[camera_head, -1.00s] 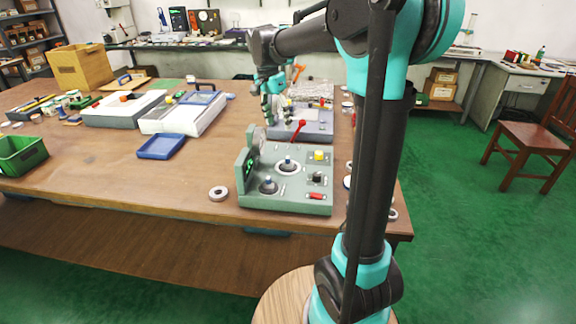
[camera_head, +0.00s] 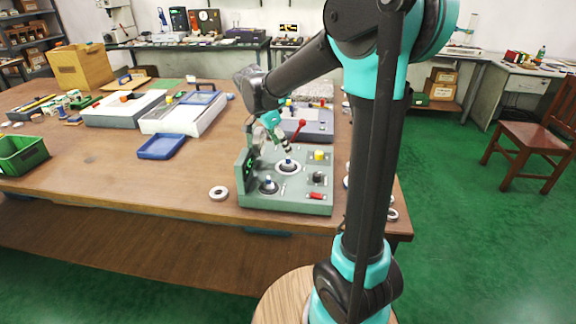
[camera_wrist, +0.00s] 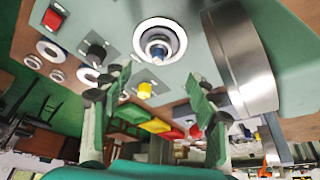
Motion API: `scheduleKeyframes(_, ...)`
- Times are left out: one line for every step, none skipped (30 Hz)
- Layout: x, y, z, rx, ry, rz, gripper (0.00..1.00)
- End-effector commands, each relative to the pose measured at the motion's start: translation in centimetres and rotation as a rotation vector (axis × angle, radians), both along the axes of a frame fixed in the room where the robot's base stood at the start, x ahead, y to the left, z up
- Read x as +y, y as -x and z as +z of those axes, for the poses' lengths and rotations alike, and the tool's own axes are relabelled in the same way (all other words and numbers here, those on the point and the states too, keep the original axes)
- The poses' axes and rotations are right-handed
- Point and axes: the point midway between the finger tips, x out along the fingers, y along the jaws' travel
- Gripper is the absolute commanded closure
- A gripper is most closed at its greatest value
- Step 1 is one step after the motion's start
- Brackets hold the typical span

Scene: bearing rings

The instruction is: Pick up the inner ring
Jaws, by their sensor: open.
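A pale ring sits around a blue-topped post (camera_head: 288,161) on the green fixture (camera_head: 300,203). In the wrist view this white ring (camera_wrist: 177,31) encircles the post, near the top middle. I cannot tell for sure which is the inner ring. My gripper (camera_head: 287,148) is tilted just above and behind the ringed post. In the wrist view my gripper (camera_wrist: 160,95) has its fingers apart, with nothing held between them.
A large metal cylinder (camera_wrist: 240,55) stands close to the right finger in the wrist view. The fixture has a yellow button (camera_head: 319,155), a black knob (camera_head: 318,178) and a red switch (camera_head: 316,196). A red-knobbed lever (camera_head: 301,123) rises behind. A blue tray (camera_head: 161,147) lies left.

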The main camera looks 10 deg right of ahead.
Motion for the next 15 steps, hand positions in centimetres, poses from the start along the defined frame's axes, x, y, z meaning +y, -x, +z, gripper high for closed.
scheduleKeyframes(-0.2, -0.1, -0.6, 0.000, 0.000, -0.001, 0.41)
scheduleKeyframes(-0.3, -0.2, -0.9, 0.000, 0.000, -0.001, 0.41)
scheduleKeyframes(-0.5, -0.2, -1.2, 0.000, 0.000, 0.000, 0.41)
scheduleKeyframes(-0.5, -0.3, -1.4, 0.000, 0.000, 0.000, 0.41)
scheduleKeyframes(-0.6, -0.3, -1.5, 0.000, 0.000, 0.000, 0.41)
scheduleKeyframes(-0.6, -0.3, -1.6, 0.000, 0.000, 0.000, 0.41)
scheduleKeyframes(-0.7, -0.3, -1.8, 0.000, 0.000, 0.000, 0.41)
scheduleKeyframes(-0.7, -0.3, -2.0, 0.000, 0.000, 0.000, 0.41)
scheduleKeyframes(-0.8, -0.2, -2.3, 0.000, 0.000, 0.000, 0.41)
scheduleKeyframes(-0.8, -0.2, -2.6, 0.000, 0.000, 0.000, 0.41)
scheduleKeyframes(-0.9, -0.2, -3.0, 0.000, 0.000, 0.000, 0.41)
scheduleKeyframes(-1.0, -0.2, -3.6, 0.000, 0.000, 0.000, 0.41)
scheduleKeyframes(-1.1, -0.2, -4.1, 0.000, 0.000, 0.000, 0.41)
scheduleKeyframes(-1.2, -0.2, -4.5, 0.000, 0.000, 0.000, 0.41)
scheduleKeyframes(-1.3, -0.1, -5.0, 0.000, 0.000, 0.000, 0.41)
